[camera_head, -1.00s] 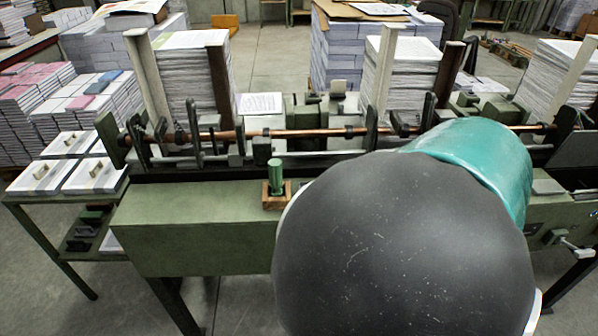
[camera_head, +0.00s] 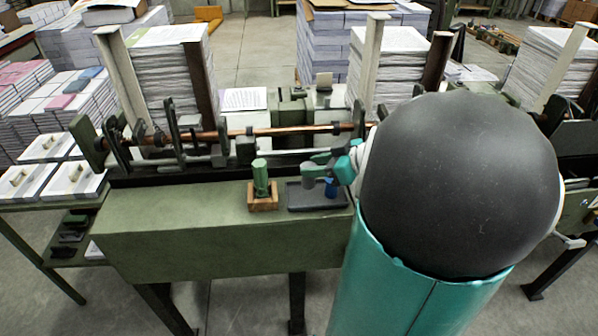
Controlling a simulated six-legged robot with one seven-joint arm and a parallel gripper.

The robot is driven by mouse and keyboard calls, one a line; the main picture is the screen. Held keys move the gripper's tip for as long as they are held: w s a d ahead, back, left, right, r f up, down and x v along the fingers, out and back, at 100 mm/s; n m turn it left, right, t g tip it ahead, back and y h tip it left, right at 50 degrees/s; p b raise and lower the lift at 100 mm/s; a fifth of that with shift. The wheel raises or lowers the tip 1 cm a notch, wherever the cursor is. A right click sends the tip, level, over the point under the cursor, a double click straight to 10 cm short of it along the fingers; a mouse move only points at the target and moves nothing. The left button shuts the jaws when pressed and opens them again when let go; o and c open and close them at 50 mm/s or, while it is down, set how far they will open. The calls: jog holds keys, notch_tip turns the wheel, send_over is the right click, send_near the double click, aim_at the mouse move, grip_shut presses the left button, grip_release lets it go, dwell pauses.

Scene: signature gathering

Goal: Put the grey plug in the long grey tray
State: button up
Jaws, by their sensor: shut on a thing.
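My gripper (camera_head: 316,171) reaches in from the right, above a flat dark grey tray (camera_head: 300,206) on the green machine top. It is shut on a small greyish thing at its tip, which is hard to make out against the fingers. I cannot tell for certain that this is the grey plug. A small blue thing (camera_head: 331,188) shows just below the gripper, over the tray; I cannot tell whether it stands in it. My arm may hide the tray's right end.
A copper-coloured rod (camera_head: 285,130) and machine parts run behind. Tall paper stacks (camera_head: 172,75) stand further back. The green machine top (camera_head: 170,200) is clear on the left.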

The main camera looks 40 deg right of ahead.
aim_at(309, 179)
jog(key=shift+w+f, duration=1.15)
jog(key=shift+f, duration=0.1)
jog(key=shift+w+f, duration=0.2)
jog(key=shift+f, duration=1.55)
jog(key=o, duration=1)
jog(key=v, duration=1.2)
